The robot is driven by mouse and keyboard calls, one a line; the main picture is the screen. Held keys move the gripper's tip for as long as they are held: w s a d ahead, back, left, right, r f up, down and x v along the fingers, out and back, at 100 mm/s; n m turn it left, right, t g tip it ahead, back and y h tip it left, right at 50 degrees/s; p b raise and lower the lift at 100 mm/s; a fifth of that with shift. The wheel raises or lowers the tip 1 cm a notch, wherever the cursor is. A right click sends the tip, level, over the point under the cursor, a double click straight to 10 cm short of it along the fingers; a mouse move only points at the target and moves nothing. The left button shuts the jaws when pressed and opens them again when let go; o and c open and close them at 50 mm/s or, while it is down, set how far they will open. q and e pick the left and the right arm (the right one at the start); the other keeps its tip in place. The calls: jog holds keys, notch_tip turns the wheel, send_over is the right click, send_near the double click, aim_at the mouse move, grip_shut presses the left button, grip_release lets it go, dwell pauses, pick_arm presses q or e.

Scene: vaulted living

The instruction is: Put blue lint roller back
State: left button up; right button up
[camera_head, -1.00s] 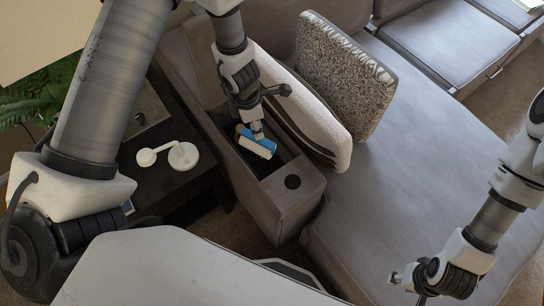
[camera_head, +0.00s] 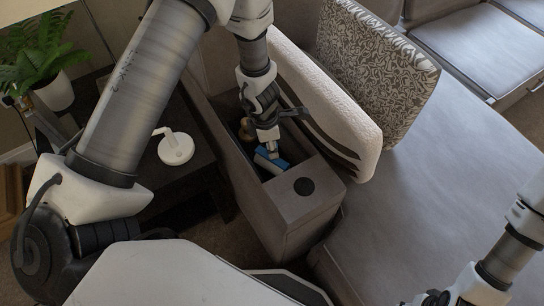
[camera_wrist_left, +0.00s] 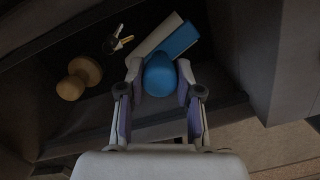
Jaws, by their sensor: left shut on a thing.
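The blue lint roller (camera_head: 270,162) is in the open compartment of the sofa's armrest console (camera_head: 299,213). In the left wrist view its rounded blue end (camera_wrist_left: 159,76) lies between my left fingers, with a blue and white part extending beyond. My left gripper (camera_head: 271,148) is shut on the roller and reaches down into the compartment. It also shows in the left wrist view (camera_wrist_left: 159,97). Whether the roller touches the compartment floor I cannot tell. My right gripper (camera_head: 420,300) is at the bottom edge, partly cut off, over the sofa seat, and its fingers are unclear.
A wooden knob-like object (camera_wrist_left: 79,78) and keys (camera_wrist_left: 117,40) lie in the same compartment. A white cushion (camera_head: 335,110) and a patterned cushion (camera_head: 378,70) lean close to the right of the gripper. A dark side table with a white lamp-like object (camera_head: 175,148) stands left.

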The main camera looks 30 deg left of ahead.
pick_arm(q)
jog(key=shift+f+b, duration=1.1)
jog(key=shift+f, duration=0.7)
pick_arm(e)
jog(key=shift+f, duration=1.65)
pick_arm(q)
jog(key=o, duration=1.1)
jog(key=shift+s, duration=0.1)
jog(key=shift+r, duration=0.15)
pick_arm(e)
jog(key=shift+r, duration=0.1)
pick_arm(q)
notch_tip(320, 180, up, 13)
jog(key=s+a+p, duration=0.1)
jog(key=p, duration=0.9)
jog(key=shift+p, duration=0.3)
pick_arm(e)
notch_tip(320, 180, up, 10)
jog(key=shift+r, duration=0.25)
pick_arm(q)
jog(key=shift+a+f, duration=0.1)
jog(key=shift+f, duration=0.1)
